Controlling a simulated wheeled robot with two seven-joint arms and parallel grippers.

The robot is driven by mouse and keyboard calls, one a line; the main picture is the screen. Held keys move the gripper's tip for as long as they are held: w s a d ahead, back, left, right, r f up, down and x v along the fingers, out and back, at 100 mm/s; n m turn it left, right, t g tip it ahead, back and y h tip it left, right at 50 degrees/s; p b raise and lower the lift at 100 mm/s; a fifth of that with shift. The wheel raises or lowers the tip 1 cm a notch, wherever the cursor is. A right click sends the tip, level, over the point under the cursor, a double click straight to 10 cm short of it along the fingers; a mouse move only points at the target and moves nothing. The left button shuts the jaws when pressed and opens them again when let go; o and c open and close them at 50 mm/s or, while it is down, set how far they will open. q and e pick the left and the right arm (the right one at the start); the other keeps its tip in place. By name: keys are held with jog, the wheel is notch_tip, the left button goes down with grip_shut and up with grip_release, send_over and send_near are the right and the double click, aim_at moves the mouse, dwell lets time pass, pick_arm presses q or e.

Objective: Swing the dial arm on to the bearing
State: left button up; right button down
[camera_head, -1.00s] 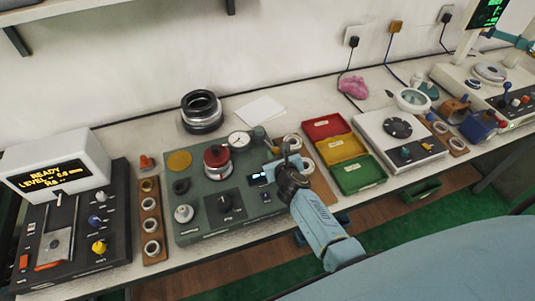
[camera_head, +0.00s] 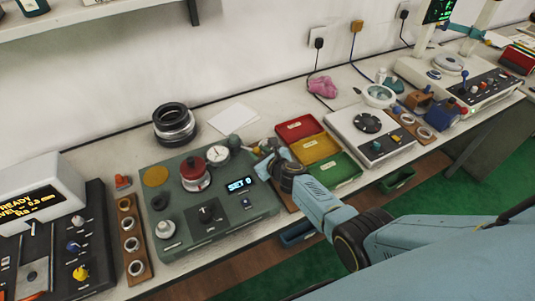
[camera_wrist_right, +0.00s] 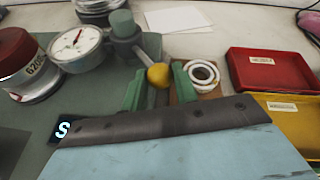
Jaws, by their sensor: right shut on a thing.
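The dial gauge (camera_head: 218,156), white-faced with a red needle, stands on the green test station (camera_head: 225,219). In the right wrist view the dial (camera_wrist_right: 75,46) joins a grey-green post (camera_wrist_right: 123,26), from which a short lever with a yellow ball knob (camera_wrist_right: 158,76) reaches out. My right gripper (camera_wrist_right: 160,82) has its green fingers either side of the knob and is shut on it. A red-topped metal cylinder (camera_head: 194,172) stands beside the dial; any bearing under its top is hidden. My right gripper also shows partly in the head view (camera_head: 270,152). My left gripper is out of view.
Red, yellow and green bins (camera_head: 316,149) stand right of the station. A wooden strip with rings (camera_head: 130,240) lies left. A dark ring stack (camera_head: 174,124) and white paper (camera_head: 233,118) lie behind. The station's display (camera_head: 241,184) reads SET 0.

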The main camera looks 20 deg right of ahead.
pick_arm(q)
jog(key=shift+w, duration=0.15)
pick_arm(e)
jog(key=shift+w+d+r, duration=0.3)
jog(key=shift+w+d, duration=0.05)
jog(key=shift+d, duration=0.3)
jog(key=shift+r, duration=0.1)
jog(key=c, duration=1.5)
grip_release()
jog(key=shift+c, duration=0.2)
jog(key=o, duration=0.4)
jog(key=shift+w+d, duration=0.15)
jog(key=shift+w, duration=0.05)
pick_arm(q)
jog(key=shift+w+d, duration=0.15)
pick_arm(e)
jog(key=shift+o, duration=0.2)
jog(key=shift+s+a+f, duration=0.1)
jog(key=shift+a+f, duration=0.1)
jog(key=shift+f, duration=0.05)
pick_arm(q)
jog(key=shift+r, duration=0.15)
pick_arm(e)
jog(key=shift+s, duration=0.1)
